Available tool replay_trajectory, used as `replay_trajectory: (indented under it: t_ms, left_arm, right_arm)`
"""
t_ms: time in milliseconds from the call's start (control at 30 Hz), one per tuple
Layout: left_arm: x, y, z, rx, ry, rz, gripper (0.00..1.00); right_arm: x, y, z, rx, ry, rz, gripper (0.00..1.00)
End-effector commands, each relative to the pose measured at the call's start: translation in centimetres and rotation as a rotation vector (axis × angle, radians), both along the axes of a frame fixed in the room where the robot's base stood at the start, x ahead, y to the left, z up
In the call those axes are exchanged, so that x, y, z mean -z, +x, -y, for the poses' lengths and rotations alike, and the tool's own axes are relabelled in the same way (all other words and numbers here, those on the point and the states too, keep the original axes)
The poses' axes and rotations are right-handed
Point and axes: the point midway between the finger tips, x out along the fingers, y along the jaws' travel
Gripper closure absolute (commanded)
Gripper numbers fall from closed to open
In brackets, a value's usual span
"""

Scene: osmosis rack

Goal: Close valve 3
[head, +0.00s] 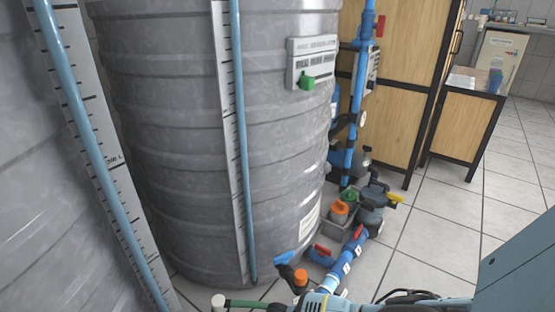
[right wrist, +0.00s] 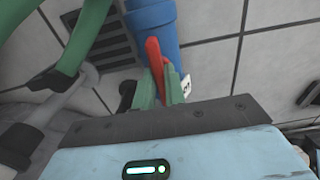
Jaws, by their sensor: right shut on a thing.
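In the right wrist view, my right gripper (right wrist: 164,88) is shut, its green fingers closed around the lower end of a red valve handle (right wrist: 154,52). The handle lies against a blue pipe (right wrist: 152,18). A white tag (right wrist: 186,84) sits beside the fingers, partly covered; I cannot read its number surely. In the head view, red handles stand on the low blue pipework, one at the left (head: 322,250) and one farther right (head: 358,232). I cannot tell which, if either, is the held one. My left gripper is not in view.
A large grey tank (head: 170,130) with a level scale fills the left and middle. An upright blue pipe (head: 357,100) and a pump with a yellow handle (head: 396,199) stand right of it.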

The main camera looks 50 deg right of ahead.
Motion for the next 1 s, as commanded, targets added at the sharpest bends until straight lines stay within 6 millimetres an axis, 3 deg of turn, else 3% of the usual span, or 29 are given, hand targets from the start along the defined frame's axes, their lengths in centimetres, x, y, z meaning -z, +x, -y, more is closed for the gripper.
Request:
replay_trajectory:
  t_ms: [367,1000]
  left_arm:
    - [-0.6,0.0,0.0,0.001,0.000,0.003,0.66]
    - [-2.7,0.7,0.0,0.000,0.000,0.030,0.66]
  right_arm:
    - [-0.1,0.0,-0.1,0.114,0.002,-0.001,1.00]
    - [-0.1,0.0,-0.1,0.692,0.001,-0.002,1.00]
